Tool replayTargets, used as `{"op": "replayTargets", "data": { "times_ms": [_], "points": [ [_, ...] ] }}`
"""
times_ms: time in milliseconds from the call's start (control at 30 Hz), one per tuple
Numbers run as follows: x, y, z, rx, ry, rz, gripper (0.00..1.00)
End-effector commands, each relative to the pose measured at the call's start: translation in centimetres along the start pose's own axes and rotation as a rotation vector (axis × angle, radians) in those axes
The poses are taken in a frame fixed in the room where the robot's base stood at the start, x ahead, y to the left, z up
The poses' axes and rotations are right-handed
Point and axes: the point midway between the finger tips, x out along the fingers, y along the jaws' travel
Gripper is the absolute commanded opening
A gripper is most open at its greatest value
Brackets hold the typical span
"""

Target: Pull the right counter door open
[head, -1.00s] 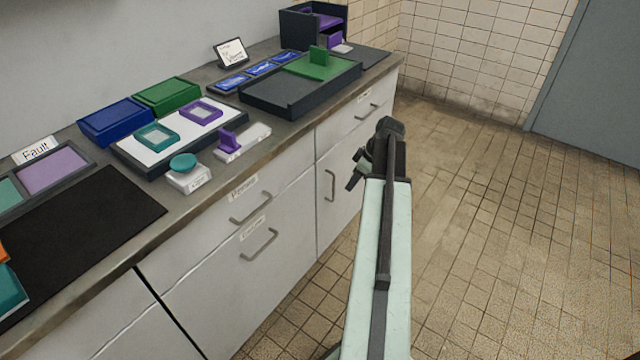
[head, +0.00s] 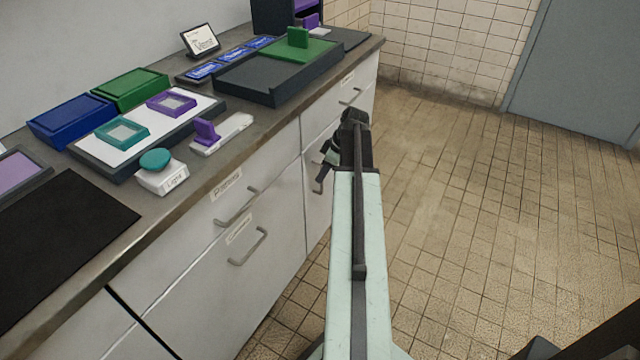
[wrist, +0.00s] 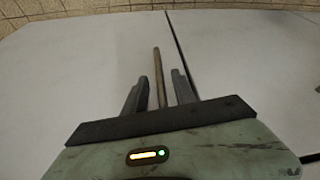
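The right counter door (head: 314,212) is a pale panel under a drawer at the far end of the counter, and it looks shut. Its upright bar handle (head: 319,186) is partly hidden by my gripper (head: 327,156). In the wrist view the door (wrist: 80,70) fills the left side, with a dark seam to its right. The handle (wrist: 157,65) runs between the two fingers of my gripper (wrist: 160,78). The fingers are apart, with a gap on each side of the bar. I see no clear contact.
The counter (head: 190,190) runs along the left with trays, coloured boxes and labelled blocks on it. A wider front (head: 255,265) with its own handle (head: 249,247) is left of the door. Tiled floor (head: 470,210) is open on the right. A grey room door (head: 580,70) stands behind.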

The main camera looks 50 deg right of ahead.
Motion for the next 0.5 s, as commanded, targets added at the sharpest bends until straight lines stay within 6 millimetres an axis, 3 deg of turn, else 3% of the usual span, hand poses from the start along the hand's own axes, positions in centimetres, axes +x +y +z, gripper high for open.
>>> {"op": "replayTargets", "data": {
  "times_ms": [67,333,467,500],
  "points": [
    [1.57,0.02,0.18,-0.001,0.000,0.000,0.32],
    [1.51,-0.04,-0.12,-0.001,0.000,0.000,0.32],
    [1.51,-0.06,-0.14,-0.002,0.000,0.000,0.00],
    [1.52,-0.06,-0.15,-0.002,0.000,0.000,0.00]
  ]
}}
